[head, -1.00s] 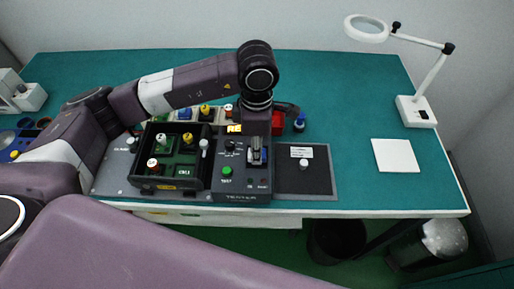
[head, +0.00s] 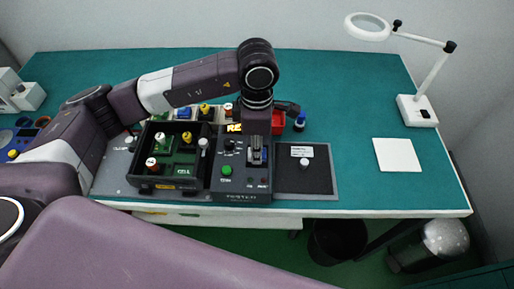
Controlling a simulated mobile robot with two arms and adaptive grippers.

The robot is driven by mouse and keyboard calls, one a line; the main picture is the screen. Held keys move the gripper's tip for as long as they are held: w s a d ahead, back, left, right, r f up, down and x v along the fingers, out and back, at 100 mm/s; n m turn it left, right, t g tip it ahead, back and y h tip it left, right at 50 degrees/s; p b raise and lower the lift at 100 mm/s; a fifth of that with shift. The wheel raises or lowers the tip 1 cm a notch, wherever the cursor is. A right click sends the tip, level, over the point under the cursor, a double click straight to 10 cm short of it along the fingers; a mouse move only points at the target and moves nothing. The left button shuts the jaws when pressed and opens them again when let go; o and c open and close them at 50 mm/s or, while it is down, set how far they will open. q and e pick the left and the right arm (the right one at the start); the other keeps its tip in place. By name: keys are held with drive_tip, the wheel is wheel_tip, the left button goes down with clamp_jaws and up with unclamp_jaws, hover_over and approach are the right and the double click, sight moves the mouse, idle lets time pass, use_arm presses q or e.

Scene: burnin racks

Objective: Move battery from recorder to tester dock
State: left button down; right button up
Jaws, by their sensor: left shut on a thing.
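My left gripper (head: 257,150) points down over the right part of the black tester (head: 241,185), which has a green button and small knobs. The gripper is shut on a small item, seemingly the battery, mostly hidden by the fingers; a bluish bit shows between them. I cannot tell whether it touches the dock. A yellow label (head: 234,128) reading "RE" shows behind the tester, partly covered by my wrist; the recorder itself is largely hidden there. My right gripper is out of view.
A black tray (head: 168,184) with green boards and several knobbed parts stands left of the tester. A dark pad (head: 318,180) lies to its right. A red block (head: 278,122), a blue-capped item (head: 299,122), a white sheet (head: 397,155) and a magnifier lamp (head: 416,110) are farther right.

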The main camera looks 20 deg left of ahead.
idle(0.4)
use_arm(q)
drive_tip(key=c, duration=1.5)
unclamp_jaws()
drive_tip(key=shift+c, duration=0.2)
drive_tip(key=shift+r+p, duration=1)
drive_tip(key=shift+r, duration=1.45)
drive_tip(key=shift+r, duration=0.1)
drive_tip(key=shift+r+p, duration=0.75)
drive_tip(key=shift+r, duration=1.2)
